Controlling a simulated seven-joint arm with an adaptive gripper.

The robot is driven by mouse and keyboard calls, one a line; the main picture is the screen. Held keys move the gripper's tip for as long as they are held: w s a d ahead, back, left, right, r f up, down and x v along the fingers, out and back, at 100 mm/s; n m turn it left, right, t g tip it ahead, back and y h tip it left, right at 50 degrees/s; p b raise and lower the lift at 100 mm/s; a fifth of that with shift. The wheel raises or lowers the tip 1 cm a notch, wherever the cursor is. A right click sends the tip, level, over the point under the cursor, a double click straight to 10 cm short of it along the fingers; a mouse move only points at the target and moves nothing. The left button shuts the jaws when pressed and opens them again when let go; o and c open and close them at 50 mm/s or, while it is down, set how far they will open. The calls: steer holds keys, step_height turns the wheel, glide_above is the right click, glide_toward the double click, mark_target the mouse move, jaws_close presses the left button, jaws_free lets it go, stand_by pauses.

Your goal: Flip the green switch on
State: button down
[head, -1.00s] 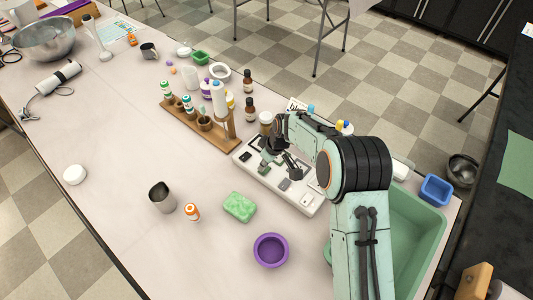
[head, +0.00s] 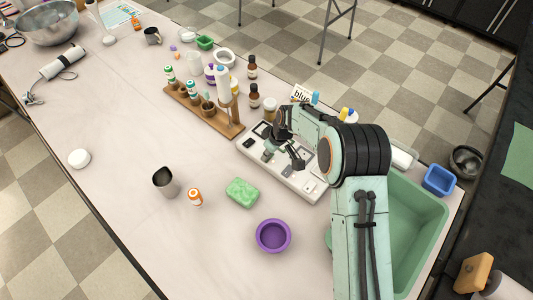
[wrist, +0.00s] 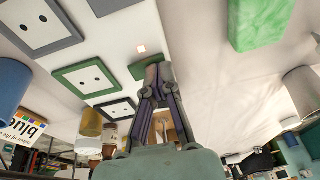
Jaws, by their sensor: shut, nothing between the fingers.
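A white panel (head: 311,193) with sockets and switches lies on the table, partly hidden by my arm in the head view. In the wrist view, a dark green switch piece (wrist: 139,71) shows right at my fingertips; whether they touch it, and which way it is tipped, I cannot tell. A small pale square (wrist: 141,48) sits on the panel just beyond it. My gripper (wrist: 158,75) is shut and empty, low over the panel. Beside it are a green-framed socket (wrist: 85,77), a dark-framed socket (wrist: 118,108) and a grey-framed one (wrist: 36,24).
A green soap block (head: 242,192) and purple bowl (head: 273,236) lie in front of the panel. A wooden rack (head: 206,112) with bottles stands behind it to the left. A green basin (head: 418,225) is to the right. Table front left is mostly clear.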

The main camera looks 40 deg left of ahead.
steer(key=shift+w+r, duration=0.2)
steer(key=shift+w, duration=0.45)
steer(key=shift+r, duration=0.25)
steer(key=s+v, duration=0.3)
steer(key=v, duration=1)
steer(key=shift+a+r, duration=0.25)
steer(key=shift+a, duration=0.15)
